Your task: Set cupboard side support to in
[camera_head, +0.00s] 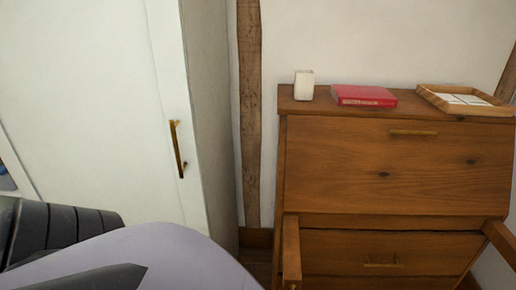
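A wooden bureau cupboard (345,165) stands at the right with its front panel upright and closed. A side support (291,250) at its lower left sticks out toward me. Another support (499,240) at its lower right also sticks out. A brass handle (413,132) is on the front panel. A drawer (393,246) with a brass handle lies between the supports. Part of my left arm shows at the lower left, but neither gripper is in view.
A white wardrobe (100,105) with a brass handle (178,150) stands at the left. On the bureau top are a white cup (303,85), a red book (363,96) and a wooden tray (428,97). A narrow gap separates wardrobe and bureau, with a wooden post (249,110) behind.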

